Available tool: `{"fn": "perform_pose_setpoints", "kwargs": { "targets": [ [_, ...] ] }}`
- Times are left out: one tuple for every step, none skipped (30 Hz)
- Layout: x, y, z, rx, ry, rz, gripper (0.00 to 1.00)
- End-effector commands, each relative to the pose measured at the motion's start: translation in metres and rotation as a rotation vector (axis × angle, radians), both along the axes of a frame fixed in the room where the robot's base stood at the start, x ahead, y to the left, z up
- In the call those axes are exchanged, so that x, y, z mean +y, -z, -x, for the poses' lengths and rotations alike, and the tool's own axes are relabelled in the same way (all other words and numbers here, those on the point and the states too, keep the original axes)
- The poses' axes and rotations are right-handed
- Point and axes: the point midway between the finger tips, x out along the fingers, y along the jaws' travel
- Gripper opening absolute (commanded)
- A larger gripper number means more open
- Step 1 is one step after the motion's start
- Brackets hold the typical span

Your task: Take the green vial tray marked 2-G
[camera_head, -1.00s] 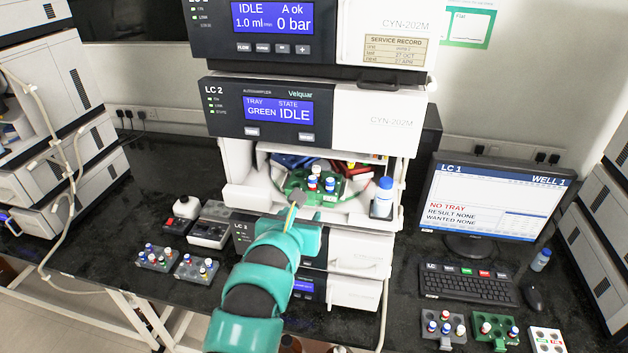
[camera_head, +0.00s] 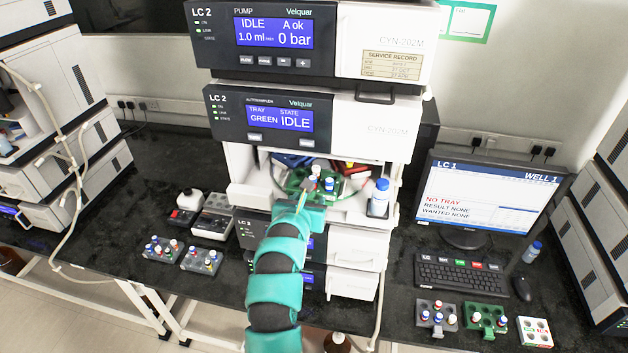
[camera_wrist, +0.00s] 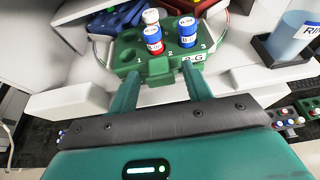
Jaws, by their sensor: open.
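The green vial tray (camera_head: 328,192) sits in the open bay of the LC 2 autosampler. In the wrist view the green tray (camera_wrist: 158,68) shows slot numbers 1, 2 and 3, a red-and-white vial (camera_wrist: 153,38) and a blue-and-white vial (camera_wrist: 188,32). A white label (camera_wrist: 194,58) ending in "-G" is on its front, partly covered by a finger. My gripper (camera_wrist: 162,80) is open, its two teal fingers at the tray's near face; I cannot tell whether they touch it. In the head view my gripper (camera_head: 303,202) is just in front of the tray, partly hiding it.
A capped bottle (camera_head: 380,197) stands right of the tray in the bay. Another green tray (camera_head: 487,318) and a grey tray (camera_head: 437,314) are on the bench at right. Two grey trays (camera_head: 162,249) are at left.

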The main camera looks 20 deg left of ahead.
Motion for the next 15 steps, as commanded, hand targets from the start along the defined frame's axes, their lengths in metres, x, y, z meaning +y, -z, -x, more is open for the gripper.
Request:
{"fn": "perform_pose_setpoints", "kwargs": {
  "targets": [
    [0.0,0.0003,-0.0006,0.0,0.0,0.0,0.49],
    [0.0002,0.0006,-0.0007,0.0,0.0,0.0,0.49],
    [0.0001,0.0008,-0.0006,0.0,0.0,0.0,0.49],
    [0.0002,0.0009,-0.0006,0.0,0.0,0.0,0.49],
    [0.0002,0.0009,-0.0006,0.0,-0.001,0.0,0.49],
    [0.0002,0.0008,-0.0005,0.0,0.0,0.0,0.49],
    [0.0002,0.0008,-0.0005,0.0,0.0,0.0,0.45],
    [0.0002,0.0008,-0.0005,0.0,0.0,0.0,0.39],
    [0.0002,0.0008,-0.0005,0.0,-0.001,0.0,0.31],
    [0.0003,0.0007,-0.0004,0.0,-0.001,0.0,0.26],
    [0.0002,0.0006,-0.0005,0.0,-0.001,0.0,0.2],
    [0.0002,0.0006,-0.0005,0.0,0.0,0.0,0.12],
    [0.0003,0.0006,-0.0005,0.0,-0.001,0.0,0.07],
    [0.0002,0.0005,-0.0004,0.0,0.0,0.0,0.07],
    [0.0002,0.0005,-0.0004,0.0,0.0,0.0,0.07]
  ]
}}
